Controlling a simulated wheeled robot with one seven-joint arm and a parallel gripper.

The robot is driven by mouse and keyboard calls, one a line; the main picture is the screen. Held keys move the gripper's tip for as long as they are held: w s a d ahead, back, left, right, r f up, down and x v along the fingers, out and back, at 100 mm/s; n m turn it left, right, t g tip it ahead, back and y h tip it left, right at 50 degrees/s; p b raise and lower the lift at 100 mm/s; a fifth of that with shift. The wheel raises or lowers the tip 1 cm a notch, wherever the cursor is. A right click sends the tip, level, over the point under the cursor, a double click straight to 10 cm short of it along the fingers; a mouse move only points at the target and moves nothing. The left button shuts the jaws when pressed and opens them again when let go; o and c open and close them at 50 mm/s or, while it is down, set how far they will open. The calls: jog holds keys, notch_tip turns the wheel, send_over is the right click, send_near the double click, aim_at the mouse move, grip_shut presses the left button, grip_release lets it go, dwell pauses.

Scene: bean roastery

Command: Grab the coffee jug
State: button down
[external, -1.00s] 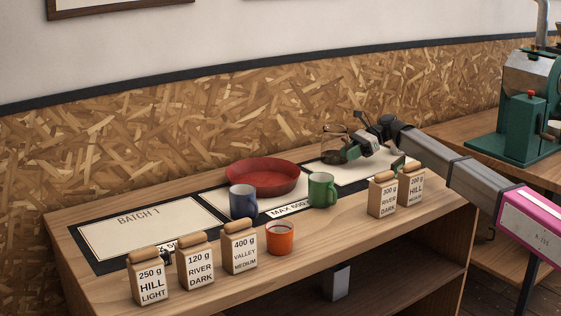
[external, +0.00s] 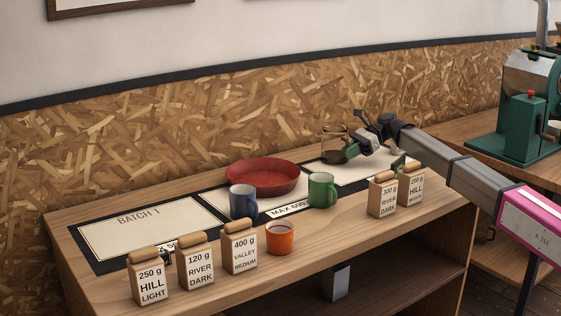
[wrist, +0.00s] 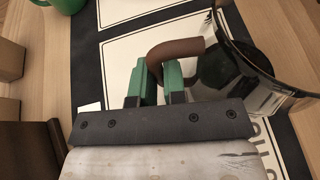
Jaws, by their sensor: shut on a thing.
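The coffee jug (external: 334,142) is a clear glass jug with dark contents or a dark base and a brown handle. It stands at the back right of the counter, on or just above the rightmost white panel; I cannot tell whether it touches. In the wrist view the jug (wrist: 262,75) is at the upper right, cut off by the frame edge, with its brown handle (wrist: 176,50) reaching toward my fingers. My gripper (external: 352,150) is beside the jug. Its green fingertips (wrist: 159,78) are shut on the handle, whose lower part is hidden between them.
A red pan (external: 263,178), a blue mug (external: 243,202), a green mug (external: 322,190) and an orange cup (external: 280,238) stand left of the jug. Labelled bags (external: 382,196) stand along the front edge. A green machine (external: 526,125) stands at right.

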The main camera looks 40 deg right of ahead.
jog(key=shift+r, duration=0.6)
notch_tip(320, 180, up, 3)
jog(key=shift+f, duration=0.2)
jog(key=s+a+r, duration=0.5)
jog(key=a+r, duration=0.1)
jog(key=a, duration=0.4)
jog(key=shift+s+r, duration=0.3)
jog(key=shift+r, duration=0.05)
jog(key=shift+a, duration=0.1)
dwell(1.5)
